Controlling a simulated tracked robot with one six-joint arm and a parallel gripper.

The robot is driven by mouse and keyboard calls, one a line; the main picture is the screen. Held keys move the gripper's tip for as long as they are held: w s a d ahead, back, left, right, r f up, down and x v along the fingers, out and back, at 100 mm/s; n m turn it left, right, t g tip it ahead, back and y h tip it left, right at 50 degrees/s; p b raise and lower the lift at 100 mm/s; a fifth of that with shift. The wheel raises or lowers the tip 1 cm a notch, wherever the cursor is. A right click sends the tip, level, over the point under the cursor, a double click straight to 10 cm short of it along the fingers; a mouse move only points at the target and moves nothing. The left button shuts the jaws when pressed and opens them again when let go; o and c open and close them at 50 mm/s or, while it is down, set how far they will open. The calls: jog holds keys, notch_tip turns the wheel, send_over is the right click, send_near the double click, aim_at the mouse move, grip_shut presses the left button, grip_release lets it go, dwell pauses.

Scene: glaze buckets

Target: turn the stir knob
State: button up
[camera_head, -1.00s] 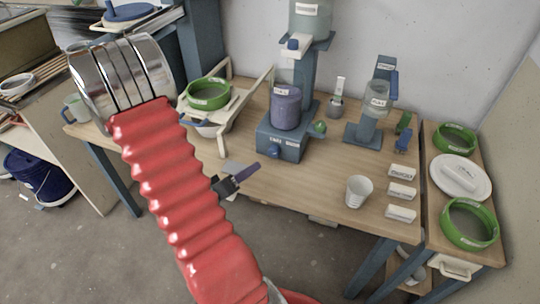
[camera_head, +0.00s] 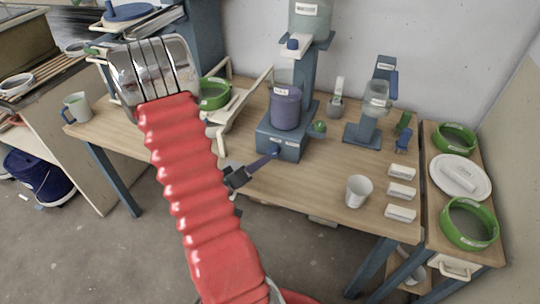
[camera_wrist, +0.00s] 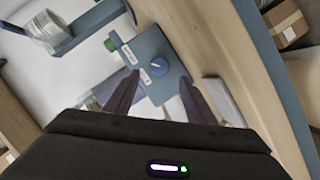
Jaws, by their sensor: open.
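The blue stir knob (camera_head: 276,151) is on the front face of the blue mixing stand's base (camera_head: 291,139). In the wrist view the round knob (camera_wrist: 159,67) shows a pale mark and lies between and just beyond my fingertips. My gripper (camera_head: 272,157) is open, with dark purple fingers pointing at the knob from its left in the head view. In the wrist view the fingers (camera_wrist: 159,80) stand apart on either side of the knob, with nothing held. Whether they touch it I cannot tell. A purple bucket (camera_head: 286,110) stands on the base.
A green knob (camera_head: 319,127) sticks out at the base's right side. A white cup (camera_head: 359,190) and several white labelled blocks (camera_head: 401,190) stand to the right. A smaller blue stand (camera_head: 369,127) is behind them. The wooden tabletop (camera_head: 310,185) in front is clear.

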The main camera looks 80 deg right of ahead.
aim_at(272, 154)
jog(key=x, duration=0.8)
jog(key=shift+d, duration=0.1)
jog(key=shift+c, duration=0.5)
jog(key=c, duration=0.9)
